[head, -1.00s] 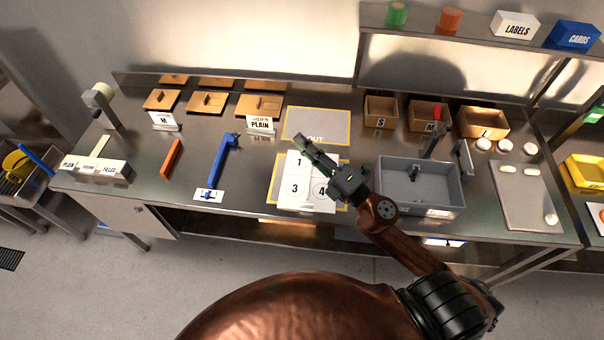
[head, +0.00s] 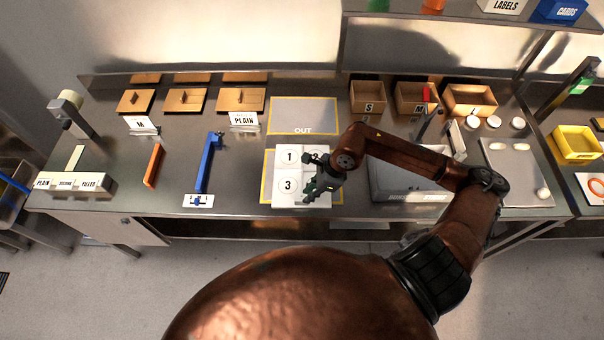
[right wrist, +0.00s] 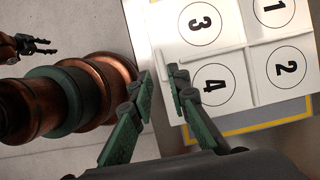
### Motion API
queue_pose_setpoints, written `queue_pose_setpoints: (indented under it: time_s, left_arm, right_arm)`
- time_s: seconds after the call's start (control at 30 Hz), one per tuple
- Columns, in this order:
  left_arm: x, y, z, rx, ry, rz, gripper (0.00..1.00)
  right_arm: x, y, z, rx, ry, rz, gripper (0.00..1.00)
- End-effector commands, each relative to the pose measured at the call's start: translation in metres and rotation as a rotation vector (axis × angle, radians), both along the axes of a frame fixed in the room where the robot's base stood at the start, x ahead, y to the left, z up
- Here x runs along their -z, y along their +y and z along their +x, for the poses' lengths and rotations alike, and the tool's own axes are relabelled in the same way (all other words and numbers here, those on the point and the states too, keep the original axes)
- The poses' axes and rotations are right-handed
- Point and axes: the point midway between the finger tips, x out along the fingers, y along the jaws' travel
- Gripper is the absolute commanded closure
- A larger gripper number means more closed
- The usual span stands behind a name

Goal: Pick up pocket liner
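I cannot tell for certain which thing is the pocket liner. A white board (head: 288,172) with numbered circles lies on a yellow-edged grey mat at the table's middle. In the right wrist view the white board (right wrist: 232,53) shows circles 1 to 4. My right gripper (head: 309,180) is over its right part in the head view. In the right wrist view the right gripper's green fingers (right wrist: 159,73) are apart with nothing between them, at the board's edge. My left gripper (right wrist: 48,46) shows at the upper left of that view, its prongs apart and empty; it is outside the head view.
A grey bin (head: 390,188) stands right of the board, partly behind my right arm. Wooden boxes (head: 367,97) stand behind it. A blue-handled tool (head: 207,162) and an orange bar (head: 153,165) lie left. The OUT mat (head: 303,112) is bare.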

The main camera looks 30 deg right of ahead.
Motion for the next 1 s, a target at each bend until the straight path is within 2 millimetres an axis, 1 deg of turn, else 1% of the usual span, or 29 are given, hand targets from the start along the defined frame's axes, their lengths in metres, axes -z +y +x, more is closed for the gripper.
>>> queue_pose_setpoints:
  time_s: [0.13, 0.3, 0.4, 0.67, 0.9, 1.0]
  left_arm:
    - [-0.004, 0.0, -0.003, -0.001, 0.004, 0.0, 0.6]
    - [-0.007, 0.0, -0.003, -0.001, 0.004, 0.0, 0.6]
    - [-0.008, 0.0, -0.003, -0.001, 0.004, 0.0, 0.6]
    - [-0.008, 0.0, -0.003, -0.001, 0.003, 0.0, 0.6]
    - [-0.008, 0.0, -0.002, -0.001, 0.002, 0.0, 0.6]
    - [-0.008, 0.0, -0.001, -0.001, 0.001, 0.0, 0.6]
  right_arm:
    - [0.015, 0.006, 0.004, -0.001, 0.002, 0.005, 0.84]
    - [0.039, 0.011, 0.009, 0.001, 0.0, 0.006, 0.84]
    - [0.048, 0.013, 0.011, 0.002, 0.001, 0.004, 0.84]
    - [0.051, 0.014, 0.011, 0.002, 0.0, 0.004, 0.84]
    - [0.051, 0.013, 0.01, 0.003, 0.001, 0.004, 1.0]
    - [0.051, 0.013, 0.01, 0.003, 0.001, 0.004, 1.0]
